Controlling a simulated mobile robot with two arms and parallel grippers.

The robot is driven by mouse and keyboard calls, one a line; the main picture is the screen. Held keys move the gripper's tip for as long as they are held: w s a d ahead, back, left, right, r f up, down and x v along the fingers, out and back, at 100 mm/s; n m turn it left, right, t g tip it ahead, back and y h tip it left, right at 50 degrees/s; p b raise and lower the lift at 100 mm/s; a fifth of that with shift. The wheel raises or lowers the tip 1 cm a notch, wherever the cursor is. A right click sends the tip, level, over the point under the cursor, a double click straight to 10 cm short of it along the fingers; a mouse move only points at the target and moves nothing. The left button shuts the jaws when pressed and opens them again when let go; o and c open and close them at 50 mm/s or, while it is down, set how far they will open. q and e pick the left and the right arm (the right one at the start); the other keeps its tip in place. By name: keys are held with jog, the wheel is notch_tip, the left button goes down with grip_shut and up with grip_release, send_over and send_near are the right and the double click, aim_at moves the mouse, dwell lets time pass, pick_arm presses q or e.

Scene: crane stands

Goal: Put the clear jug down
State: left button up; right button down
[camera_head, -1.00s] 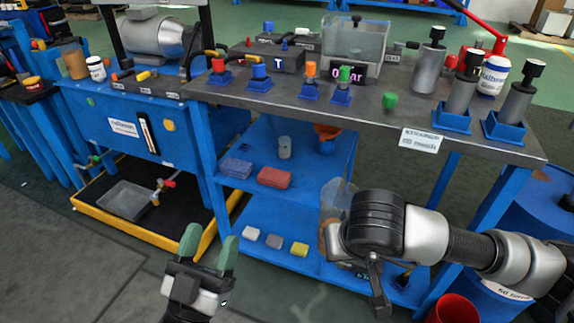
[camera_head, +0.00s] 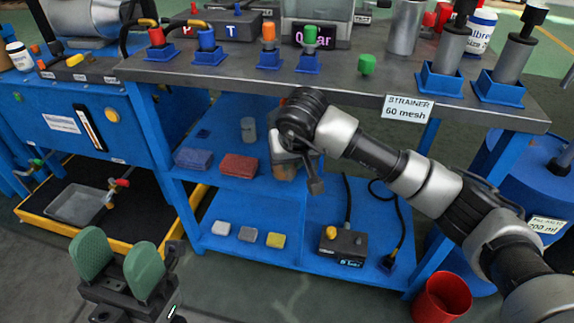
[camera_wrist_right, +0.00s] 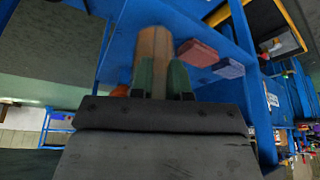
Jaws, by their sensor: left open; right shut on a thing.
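The clear jug (camera_wrist_right: 153,45), which looks brownish inside, is between the green fingers of my right gripper (camera_wrist_right: 161,78) in the right wrist view. In the head view the jug (camera_head: 286,172) is mostly hidden behind my right wrist, in front of the right part of the blue cart's middle shelf (camera_head: 215,172). I cannot tell whether its base touches the shelf. My right gripper is shut on it. My left gripper (camera_head: 118,262) is open and empty at the lower left, away from the cart.
The middle shelf holds a blue block (camera_head: 194,159), a red block (camera_head: 239,165) and a small clear cup (camera_head: 248,130). Below are small sponges (camera_head: 248,234) and a black device (camera_head: 343,245). A red bucket (camera_head: 442,298) stands on the floor. The tabletop edge overhangs the shelf.

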jog(key=shift+w+a, duration=0.15)
jog(key=shift+w, duration=0.65)
jog(key=shift+w+a, duration=0.15)
jog(key=shift+w, duration=0.6)
jog(key=shift+f+b, duration=1.05)
jog(key=shift+f, duration=0.75)
jog(key=c, duration=1.1)
grip_release()
